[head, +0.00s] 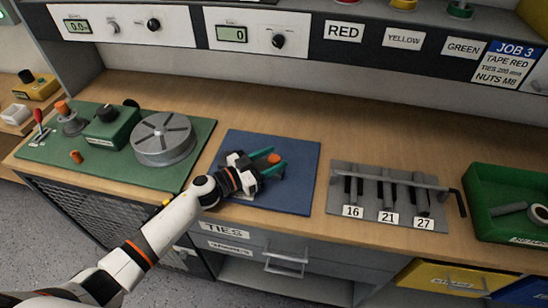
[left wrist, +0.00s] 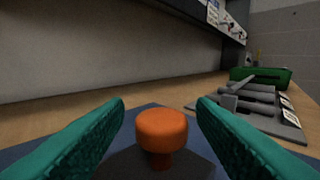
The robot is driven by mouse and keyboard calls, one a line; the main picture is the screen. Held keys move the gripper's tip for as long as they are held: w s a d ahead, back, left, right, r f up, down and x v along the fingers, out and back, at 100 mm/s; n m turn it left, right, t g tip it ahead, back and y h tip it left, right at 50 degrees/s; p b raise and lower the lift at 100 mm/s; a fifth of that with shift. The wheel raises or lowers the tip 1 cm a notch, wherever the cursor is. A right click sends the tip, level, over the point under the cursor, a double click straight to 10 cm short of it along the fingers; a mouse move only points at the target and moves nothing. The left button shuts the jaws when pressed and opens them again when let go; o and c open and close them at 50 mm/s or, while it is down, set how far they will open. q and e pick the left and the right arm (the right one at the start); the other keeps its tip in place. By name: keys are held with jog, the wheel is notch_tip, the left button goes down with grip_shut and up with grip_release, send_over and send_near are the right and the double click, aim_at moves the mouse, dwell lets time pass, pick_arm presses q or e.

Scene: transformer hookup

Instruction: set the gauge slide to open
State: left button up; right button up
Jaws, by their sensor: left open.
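An orange round-topped knob (head: 274,158) stands over the blue mat (head: 302,190) in the middle of the bench. I take it for the gauge slide's knob; the rest of the slide is mostly hidden under my left gripper. My left gripper (head: 272,161) is low over the mat, with its teal fingers open on either side of the knob. In the left wrist view the knob (left wrist: 162,128) sits upright between the fingers, with a visible gap on each side. No slide marking can be read. My right gripper is not in view.
A green board (head: 88,160) with a grey round dial-like disc (head: 163,139) lies left of the mat. A grey rack (head: 380,205) labelled 16, 21 and 27 stands right. A green tray (head: 490,185) is at far right. The bench behind the mat is clear.

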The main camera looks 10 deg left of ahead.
pick_arm(q)
jog(key=b+v, duration=0.1)
jog(key=v, duration=0.9)
jog(key=shift+f, duration=0.1)
jog(key=shift+s+a, duration=0.4)
